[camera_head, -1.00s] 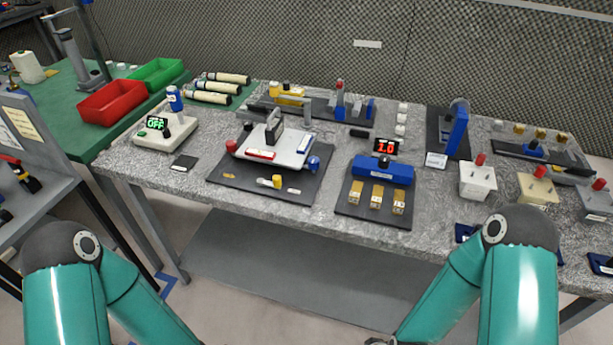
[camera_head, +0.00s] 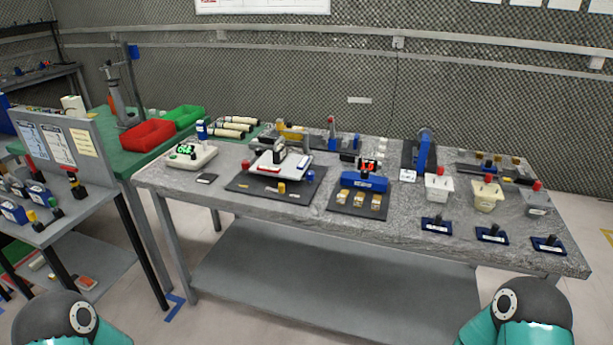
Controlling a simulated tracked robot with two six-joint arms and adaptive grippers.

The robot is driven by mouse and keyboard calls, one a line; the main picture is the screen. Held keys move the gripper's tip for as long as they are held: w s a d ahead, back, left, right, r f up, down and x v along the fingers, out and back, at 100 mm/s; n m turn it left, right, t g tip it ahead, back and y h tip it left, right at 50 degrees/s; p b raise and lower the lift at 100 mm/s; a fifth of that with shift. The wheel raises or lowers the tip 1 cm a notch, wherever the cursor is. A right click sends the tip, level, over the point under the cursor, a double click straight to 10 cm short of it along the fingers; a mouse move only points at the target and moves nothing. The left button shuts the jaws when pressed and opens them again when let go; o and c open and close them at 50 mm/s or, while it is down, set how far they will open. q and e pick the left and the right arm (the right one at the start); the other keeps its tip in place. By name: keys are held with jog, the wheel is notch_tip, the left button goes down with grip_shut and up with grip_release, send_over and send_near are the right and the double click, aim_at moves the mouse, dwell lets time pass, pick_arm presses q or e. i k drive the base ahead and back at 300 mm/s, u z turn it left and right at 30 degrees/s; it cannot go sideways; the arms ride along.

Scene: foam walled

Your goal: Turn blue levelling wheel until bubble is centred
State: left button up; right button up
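The blue levelling wheel (camera_head: 310,176) is a small blue knob at the front right corner of a white platform (camera_head: 281,166). The platform stands on a dark mat (camera_head: 245,185) on the grey stone-topped table. It carries a red-marked bar on its left side and an upright grey part at its middle. The bubble is too small to make out. Only teal and dark parts of my arms show at the bottom left and bottom right, well short of the table. Both grippers are out of view.
The table (camera_head: 380,228) also holds a scale-like device (camera_head: 190,154), a blue block with a red display (camera_head: 364,182), a blue upright stand (camera_head: 424,150) and several white and cream boxes at the right. Red (camera_head: 147,135) and green bins stand at the left. Floor before the table is clear.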

aim_at(309, 175)
jog(key=u, duration=0.4)
jog(key=i, duration=0.9)
jog(key=u, duration=0.05)
